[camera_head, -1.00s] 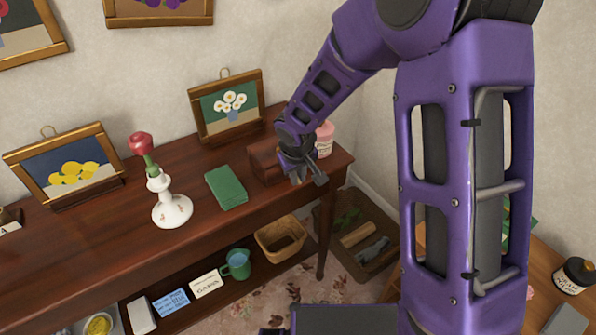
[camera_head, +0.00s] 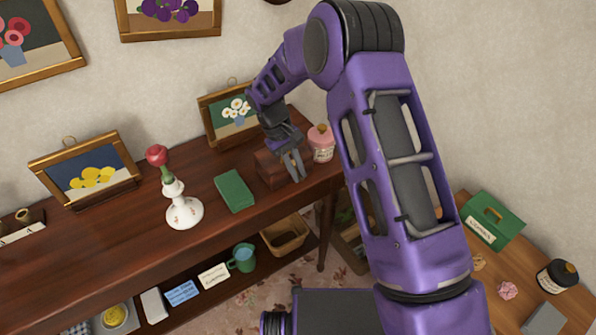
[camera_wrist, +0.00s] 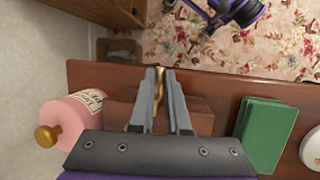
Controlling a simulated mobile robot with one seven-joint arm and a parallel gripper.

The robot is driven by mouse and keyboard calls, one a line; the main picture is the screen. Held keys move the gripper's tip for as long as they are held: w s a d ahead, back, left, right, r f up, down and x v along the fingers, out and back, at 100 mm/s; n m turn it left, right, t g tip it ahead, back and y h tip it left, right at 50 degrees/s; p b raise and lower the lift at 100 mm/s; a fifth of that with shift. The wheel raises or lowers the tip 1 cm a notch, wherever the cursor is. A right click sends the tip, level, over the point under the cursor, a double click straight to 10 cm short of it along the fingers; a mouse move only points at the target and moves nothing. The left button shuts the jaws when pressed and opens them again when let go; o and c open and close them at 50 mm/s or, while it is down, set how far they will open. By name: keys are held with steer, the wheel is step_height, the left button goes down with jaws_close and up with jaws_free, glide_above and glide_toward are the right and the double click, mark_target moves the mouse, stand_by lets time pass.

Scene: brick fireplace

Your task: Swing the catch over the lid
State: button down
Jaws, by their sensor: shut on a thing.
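A small reddish-brown wooden box (camera_head: 268,166) stands on the dark table near its right end. In the wrist view the box (camera_wrist: 200,112) lies beneath my fingers and is partly hidden by them. My gripper (camera_head: 297,174) points down at the front of the box. In the wrist view my gripper (camera_wrist: 160,78) is closed around a narrow brass-coloured catch (camera_wrist: 159,88) that shows between the fingers. The lid's edge and how far the catch has turned cannot be made out.
A pink bottle (camera_head: 321,143) stands close beside the box on the right. A green book or cloth (camera_head: 234,191) lies to its left, then a white vase (camera_head: 184,211) with a red flower. A picture frame (camera_head: 211,138) stands behind.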

stand_by(0.4)
steer(key=c, duration=0.9)
jaws_free()
steer(key=v, duration=1.7)
steer(key=shift+w+a+r, duration=0.15)
steer(key=shift+a+r, duration=0.05)
steer(key=shift+w, duration=0.1)
